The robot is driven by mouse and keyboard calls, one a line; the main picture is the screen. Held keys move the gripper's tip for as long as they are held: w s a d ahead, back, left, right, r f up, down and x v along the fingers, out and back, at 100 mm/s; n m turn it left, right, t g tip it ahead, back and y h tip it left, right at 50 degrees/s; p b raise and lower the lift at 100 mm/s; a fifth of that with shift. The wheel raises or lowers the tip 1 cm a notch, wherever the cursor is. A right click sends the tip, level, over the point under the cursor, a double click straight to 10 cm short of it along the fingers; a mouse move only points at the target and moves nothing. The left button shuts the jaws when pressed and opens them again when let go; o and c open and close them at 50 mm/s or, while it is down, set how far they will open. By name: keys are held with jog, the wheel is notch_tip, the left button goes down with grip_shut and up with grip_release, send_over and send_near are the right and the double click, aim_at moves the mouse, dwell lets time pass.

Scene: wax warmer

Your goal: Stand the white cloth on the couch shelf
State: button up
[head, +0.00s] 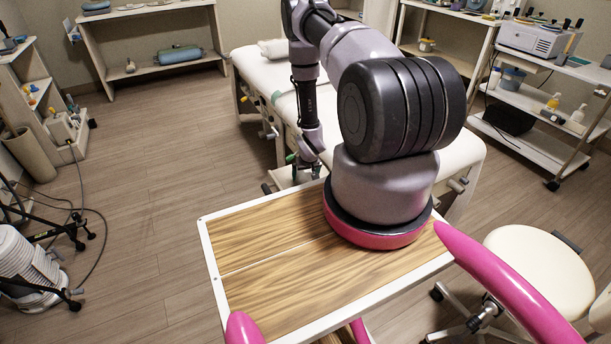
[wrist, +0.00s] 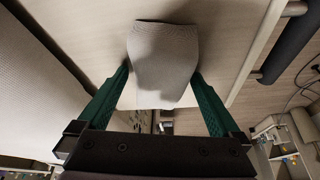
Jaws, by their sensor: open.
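The white cloth (wrist: 163,60) shows in the wrist view as a pale, finely textured, rounded piece. It lies between the two green fingers of my gripper (wrist: 161,76), against a pale flat board (wrist: 95,25) that may be the couch shelf. The fingers are apart, one at each side of the cloth; whether they touch it I cannot tell. In the head view my gripper (head: 306,167) is low beside the near end of the white couch (head: 455,145). The cloth cannot be made out there. A pale low surface (head: 284,178) shows just below my gripper.
A white stool (head: 535,262) stands at the right. A trolley (head: 520,108) with bottles and a white device stands behind it. Shelves line the back and left walls. Wooden floor (head: 150,170) is open left of the couch. A dark roll (wrist: 292,47) shows in the wrist view.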

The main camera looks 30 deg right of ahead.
dwell(0.3)
jog(key=shift+v, duration=4)
jog(key=shift+r, duration=0.1)
jog(key=d+v, duration=0.1)
jog(key=v, duration=0.9)
jog(key=shift+s+a+r, duration=0.2)
jog(key=shift+a+r, duration=0.1)
jog(key=shift+a, duration=0.25)
